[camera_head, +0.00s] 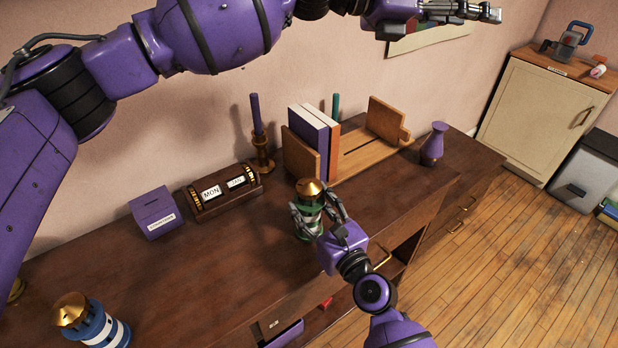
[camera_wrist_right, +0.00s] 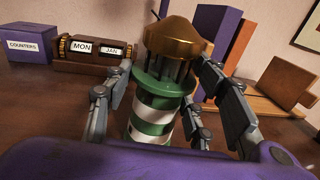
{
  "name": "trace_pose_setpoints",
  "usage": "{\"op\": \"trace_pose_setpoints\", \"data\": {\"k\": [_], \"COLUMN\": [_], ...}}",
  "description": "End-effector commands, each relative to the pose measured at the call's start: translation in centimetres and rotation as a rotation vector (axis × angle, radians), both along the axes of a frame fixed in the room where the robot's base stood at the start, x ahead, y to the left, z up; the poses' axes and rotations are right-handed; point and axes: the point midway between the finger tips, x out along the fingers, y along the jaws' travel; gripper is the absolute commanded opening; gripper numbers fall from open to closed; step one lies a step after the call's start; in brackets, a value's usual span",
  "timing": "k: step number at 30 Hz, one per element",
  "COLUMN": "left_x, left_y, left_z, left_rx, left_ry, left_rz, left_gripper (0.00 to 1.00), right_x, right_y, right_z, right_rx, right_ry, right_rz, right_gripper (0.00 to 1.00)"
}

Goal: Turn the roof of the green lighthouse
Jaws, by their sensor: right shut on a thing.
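The green lighthouse (camera_head: 308,228) stands upright on the dark wooden desk, with green and white bands and a gold roof (camera_head: 309,188). In the right wrist view, its banded body (camera_wrist_right: 152,117) and gold roof (camera_wrist_right: 173,38) sit between my fingers. My right gripper (camera_head: 313,200) is shut on the lighthouse, with fingers on either side near the lantern just under the roof; the exact contact points are hard to see. My left gripper (camera_head: 460,12) is high at the top edge, away from the desk, and its jaw opening is unclear.
A blue-and-white lighthouse (camera_head: 103,332) with a gold roof stands at the front left. Behind are a purple counters box (camera_head: 153,213), a calendar block (camera_head: 222,192), a candlestick (camera_head: 262,155) and a wooden book rack (camera_head: 362,150). A purple vase (camera_head: 432,145) stands right.

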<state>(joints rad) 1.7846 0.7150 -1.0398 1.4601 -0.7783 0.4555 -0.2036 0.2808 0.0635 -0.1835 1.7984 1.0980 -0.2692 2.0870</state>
Motion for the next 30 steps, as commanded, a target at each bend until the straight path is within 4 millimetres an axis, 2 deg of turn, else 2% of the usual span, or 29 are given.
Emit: {"op": "trace_pose_setpoints", "data": {"k": [3, 5, 9, 13, 15, 18, 21, 24, 30], "left_x": [-2.0, -2.5, -2.8, -2.3, -2.0, -1.7, -1.8, -2.1, -2.5], "left_y": [1.2, 2.5, 7.0, 12.7, 15.7, 19.3, 21.9, 23.3, 23.8], "left_z": [-5.6, -8.6, -14.9, -19.3, -20.7, -21.7, -22.0, -22.2, -23.7], "left_rx": [0.247, 0.380, 0.699, 0.993, 1.131, 1.288, 1.393, 1.446, 1.464], "left_ry": [-0.129, -0.185, -0.285, -0.334, -0.341, -0.339, -0.323, -0.305, -0.296], "left_rz": [-0.118, -0.172, -0.282, -0.363, -0.397, -0.434, -0.466, -0.494, -0.519], "left_gripper": [0.57, 0.57, 0.57, 0.57, 0.57, 0.57, 0.57, 0.57, 0.57], "right_x": [0.0, 0.0, 0.0, 0.0, 0.0, 0.0, 0.0, 0.0, 0.0], "right_y": [0.0, 0.0, 0.0, 0.0, 0.0, 0.0, 0.0, 0.0, 0.0], "right_z": [0.0, 0.0, 0.0, 0.0, 0.0, 0.0, 0.0, 0.0, 0.0], "right_rx": [0.000, 0.000, 0.000, 0.000, 0.000, 0.001, 0.001, 0.001, 0.001], "right_ry": [-0.001, -0.001, 0.000, 0.000, 0.000, 0.000, 0.000, 0.000, 0.000], "right_rz": [0.000, 0.000, 0.000, 0.000, 0.000, 0.000, 0.000, 0.000, 0.000], "right_gripper": [0.04, 0.04, 0.04, 0.04, 0.04, 0.04, 0.04, 0.04, 0.04]}}
